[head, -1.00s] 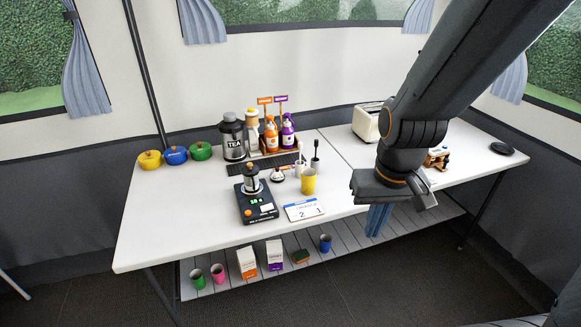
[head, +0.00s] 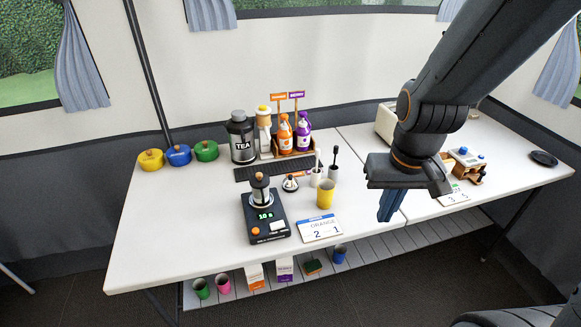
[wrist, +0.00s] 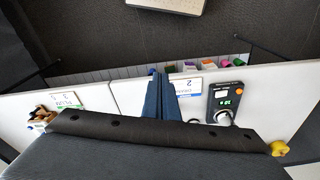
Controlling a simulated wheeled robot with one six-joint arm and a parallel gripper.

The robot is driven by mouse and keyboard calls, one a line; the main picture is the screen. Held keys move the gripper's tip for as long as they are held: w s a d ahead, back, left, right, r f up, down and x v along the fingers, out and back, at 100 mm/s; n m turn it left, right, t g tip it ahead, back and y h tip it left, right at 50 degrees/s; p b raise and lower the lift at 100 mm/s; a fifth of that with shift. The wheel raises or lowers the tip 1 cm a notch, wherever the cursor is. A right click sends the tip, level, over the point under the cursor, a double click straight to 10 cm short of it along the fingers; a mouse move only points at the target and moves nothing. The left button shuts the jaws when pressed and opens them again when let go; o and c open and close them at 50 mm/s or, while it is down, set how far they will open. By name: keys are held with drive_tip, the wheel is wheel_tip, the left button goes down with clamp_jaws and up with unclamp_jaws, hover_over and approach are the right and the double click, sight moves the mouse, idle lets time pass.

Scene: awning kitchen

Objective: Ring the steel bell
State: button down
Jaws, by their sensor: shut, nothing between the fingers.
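The steel bell (head: 290,183) is a small shiny dome on the white table, behind the yellow cup and right of the press on the black scale. My gripper (head: 389,208) has blue fingers that are shut and empty. It hangs over the front edge of the table in the head view, well right of the bell and apart from it. In the wrist view the shut fingers (wrist: 154,75) show at the centre; I cannot make out the bell there.
A yellow cup (head: 325,194), black scale (head: 265,222), two-brush holder (head: 322,176) and orange card (head: 320,229) surround the bell. Bare tabletop lies at left. A shelf (head: 235,293) runs below.

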drive_tip(key=shift+w, duration=0.1)
drive_tip(key=m+t+y+p, duration=0.3)
drive_tip(key=m+t+p, duration=0.2)
drive_tip(key=t+p, duration=0.15)
hover_over(292, 181)
drive_tip(key=shift+t, duration=0.35)
wheel_tip(292, 181, down, 5)
drive_tip(key=shift+f+b, duration=0.2)
drive_tip(key=shift+b, duration=0.2)
drive_tip(key=shift+f, duration=0.15)
drive_tip(key=shift+f+b, duration=2.7)
drive_tip(key=shift+f, duration=1.6)
drive_tip(key=shift+f, duration=0.4)
